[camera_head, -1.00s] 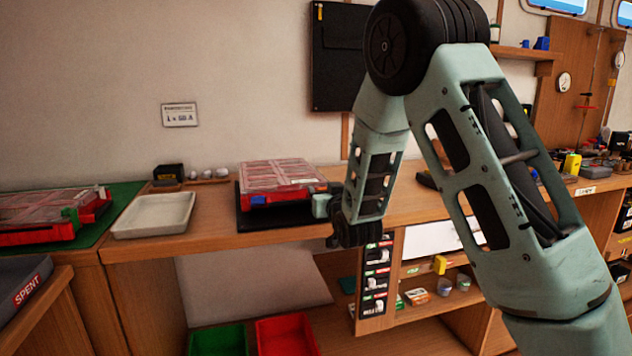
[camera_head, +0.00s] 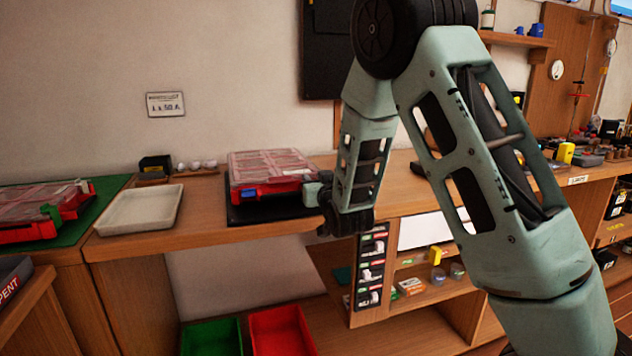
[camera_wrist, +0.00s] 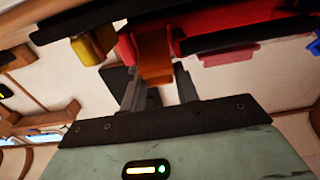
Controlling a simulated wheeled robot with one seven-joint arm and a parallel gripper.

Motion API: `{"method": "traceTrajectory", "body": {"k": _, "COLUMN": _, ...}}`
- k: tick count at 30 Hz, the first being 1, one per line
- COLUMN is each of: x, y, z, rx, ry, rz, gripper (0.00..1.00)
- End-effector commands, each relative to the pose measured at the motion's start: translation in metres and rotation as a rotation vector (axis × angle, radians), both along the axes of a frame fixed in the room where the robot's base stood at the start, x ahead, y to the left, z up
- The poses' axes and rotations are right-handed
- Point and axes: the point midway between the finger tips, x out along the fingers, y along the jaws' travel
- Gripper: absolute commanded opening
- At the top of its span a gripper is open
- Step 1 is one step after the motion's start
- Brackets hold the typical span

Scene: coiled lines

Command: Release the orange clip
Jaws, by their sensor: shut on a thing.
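The red case (camera_head: 270,187) with a clear lid lies on a black mat (camera_head: 262,213) on the bench. A blue clip (camera_head: 249,193) shows on its front. The orange clip (camera_wrist: 153,60) shows in the wrist view, against the red case body (camera_wrist: 215,20). My gripper (camera_wrist: 160,75) is shut on the orange clip, with one finger on each side of it. In the head view my gripper (camera_head: 317,192) is at the right front corner of the case, and the orange clip is hidden there.
A white tray (camera_head: 140,211) is left of the case. Another red case (camera_head: 45,232) lies on a green mat (camera_head: 108,187) at far left. Green (camera_head: 212,340) and red (camera_head: 283,333) bins stand below. A cubby of small parts (camera_head: 371,268) is below my gripper.

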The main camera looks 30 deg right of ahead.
Motion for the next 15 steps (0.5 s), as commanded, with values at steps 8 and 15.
{"method": "traceTrajectory", "body": {"k": 8, "x": -0.0026, "y": 0.0011, "z": -0.0097, "rx": -0.021, "ry": -0.077, "rz": 0.001, "gripper": 0.08}}
{"method": "traceTrajectory", "body": {"k": 15, "x": -0.0049, "y": 0.0016, "z": -0.0055, "rx": -0.034, "ry": -0.121, "rz": 0.0, "gripper": 0.08}}
